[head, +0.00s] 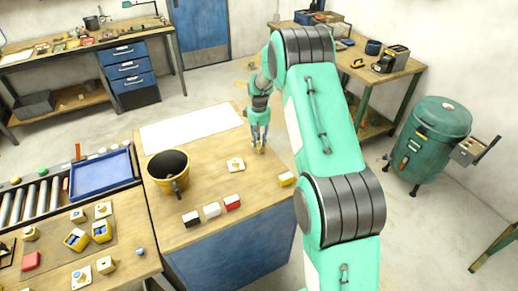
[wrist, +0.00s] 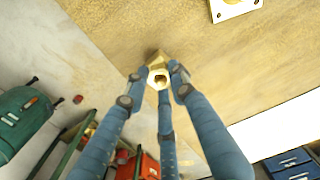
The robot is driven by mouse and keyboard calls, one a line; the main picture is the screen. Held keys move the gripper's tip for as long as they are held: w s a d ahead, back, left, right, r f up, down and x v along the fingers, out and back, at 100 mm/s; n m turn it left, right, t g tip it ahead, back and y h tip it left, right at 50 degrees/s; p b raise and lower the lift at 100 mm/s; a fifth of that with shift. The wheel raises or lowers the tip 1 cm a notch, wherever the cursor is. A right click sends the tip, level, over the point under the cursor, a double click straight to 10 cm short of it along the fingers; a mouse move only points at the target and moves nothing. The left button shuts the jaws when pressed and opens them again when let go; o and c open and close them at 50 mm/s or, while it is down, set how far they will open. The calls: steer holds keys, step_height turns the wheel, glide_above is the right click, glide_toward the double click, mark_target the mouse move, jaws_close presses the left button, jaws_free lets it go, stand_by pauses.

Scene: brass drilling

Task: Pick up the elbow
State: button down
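The elbow (wrist: 158,76) is a small brass fitting with a hexagonal open end. In the wrist view it sits between the fingertips of my gripper (wrist: 159,76), with two fingers at its sides and one below it in the picture. The fingertips are very close to it; I cannot tell whether they press on it. In the head view my gripper (head: 259,144) points down at the wooden bench top, and the elbow (head: 260,151) shows as a small brass spot at its tips, at or just above the wood.
A blue tray (head: 101,174) lies to the left. Bare wood surrounds the gripper.

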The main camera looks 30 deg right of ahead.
mark_target(259, 143)
steer(key=shift+w+r, duration=0.1)
stand_by(0.3)
steer(key=shift+r, duration=0.75)
step_height(259, 143, up, 2)
steer(key=shift+r+p, duration=0.1)
steer(key=shift+p, duration=0.25)
steer(key=s+a+r+p, duration=0.1)
steer(key=s+a, duration=0.3)
steer(key=s, duration=1.1)
steer(key=shift+s+a, duration=0.15)
steer(key=shift+s, duration=0.05)
steer(key=shift+r, duration=0.1)
steer(key=shift+a+r, duration=0.1)
steer(key=shift+a, duration=0.05)
